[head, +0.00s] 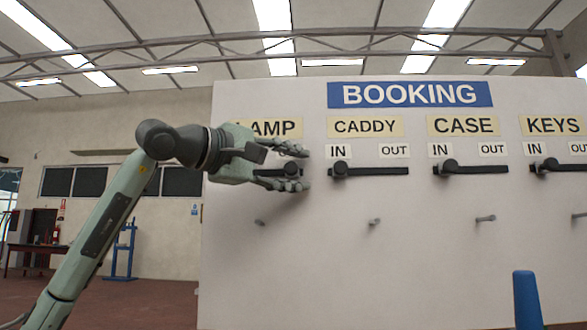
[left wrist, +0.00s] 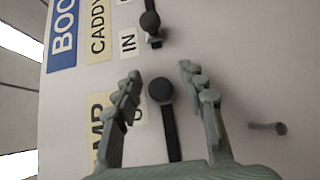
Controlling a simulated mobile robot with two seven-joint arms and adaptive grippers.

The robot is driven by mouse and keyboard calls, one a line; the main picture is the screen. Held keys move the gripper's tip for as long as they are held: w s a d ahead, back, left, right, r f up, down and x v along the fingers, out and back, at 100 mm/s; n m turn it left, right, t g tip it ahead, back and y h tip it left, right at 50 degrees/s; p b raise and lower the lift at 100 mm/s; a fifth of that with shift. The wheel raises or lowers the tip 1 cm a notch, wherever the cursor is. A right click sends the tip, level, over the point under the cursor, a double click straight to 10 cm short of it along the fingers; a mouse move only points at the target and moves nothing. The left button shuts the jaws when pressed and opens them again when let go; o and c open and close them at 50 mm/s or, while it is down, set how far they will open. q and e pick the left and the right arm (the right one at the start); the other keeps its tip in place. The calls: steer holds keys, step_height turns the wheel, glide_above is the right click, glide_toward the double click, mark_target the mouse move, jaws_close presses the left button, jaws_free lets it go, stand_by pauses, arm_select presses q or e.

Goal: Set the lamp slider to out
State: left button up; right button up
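The lamp slider's round black knob (left wrist: 160,90) is at the end of its dark track (left wrist: 173,140) nearest the caddy slider, the right end in the head view. The knob also shows in the head view (head: 291,169). My left gripper (head: 303,169) reaches in from the left and is open. Its fingers (left wrist: 160,76) stand on both sides of the knob, with visible gaps. The LAMP sign (head: 275,128) is partly covered by my gripper, and the small labels below it are mostly hidden. My right gripper is not in view.
The caddy slider (head: 338,169), case slider (head: 450,166) and keys slider (head: 550,165) have knobs toward their IN ends. The blue BOOKING sign (head: 410,94) is above. Small pegs (head: 374,221) stick out below the sliders. A blue post (head: 527,300) stands at lower right.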

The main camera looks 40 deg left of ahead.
arm_select(q)
steer(key=v, duration=1.2)
steer(key=shift+s+d+f, duration=0.1)
steer(key=shift+f, duration=0.05)
stand_by(0.3)
